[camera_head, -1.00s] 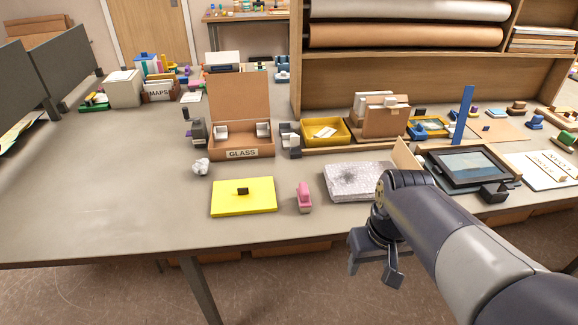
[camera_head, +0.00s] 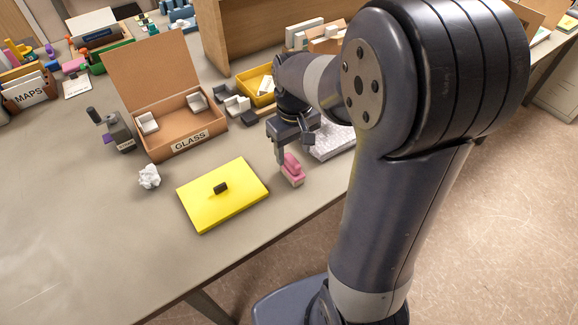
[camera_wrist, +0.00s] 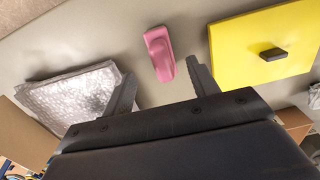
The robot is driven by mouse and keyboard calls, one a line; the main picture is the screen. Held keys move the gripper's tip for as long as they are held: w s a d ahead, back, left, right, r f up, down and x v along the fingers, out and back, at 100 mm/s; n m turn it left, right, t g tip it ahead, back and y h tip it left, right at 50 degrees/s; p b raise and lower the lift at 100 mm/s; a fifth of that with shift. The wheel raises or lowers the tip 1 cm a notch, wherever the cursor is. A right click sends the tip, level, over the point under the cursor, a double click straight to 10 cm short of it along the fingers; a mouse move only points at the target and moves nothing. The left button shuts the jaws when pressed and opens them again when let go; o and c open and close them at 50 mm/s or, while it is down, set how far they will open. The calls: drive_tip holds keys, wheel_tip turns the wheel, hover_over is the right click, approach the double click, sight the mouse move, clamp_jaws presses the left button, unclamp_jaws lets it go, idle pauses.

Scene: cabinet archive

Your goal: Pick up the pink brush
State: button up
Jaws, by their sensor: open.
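The pink brush (camera_head: 292,168) lies on the grey table near its front edge, between a yellow board and a bubble-wrapped packet. My gripper (camera_head: 292,150) is over the table right beside and above the brush, fingers pointing down, and partly hides it in the head view. In the wrist view, the pink brush (camera_wrist: 159,53) shows ahead of and between the two spread fingers of my open gripper (camera_wrist: 162,85). Nothing is held between the fingers. I cannot tell the exact height of the fingertips above the table.
The yellow board (camera_head: 232,205) with a small dark block on it lies left of the brush. The bubble-wrapped packet (camera_head: 335,144) lies to the right. A crumpled paper ball (camera_head: 149,176) and an open GLASS box (camera_head: 170,148) stand farther back.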

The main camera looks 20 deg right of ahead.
sight(292, 159)
drive_tip(key=shift+w+a+f+p, duration=0.1)
drive_tip(key=shift+f+p, duration=0.05)
drive_tip(key=shift+f, duration=1.45)
drive_tip(key=shift+a+f+p, duration=0.1)
drive_tip(key=shift+f+p, duration=0.05)
drive_tip(key=shift+f, duration=1.4)
drive_tip(key=shift+c, duration=0.2)
drive_tip(key=c, duration=1)
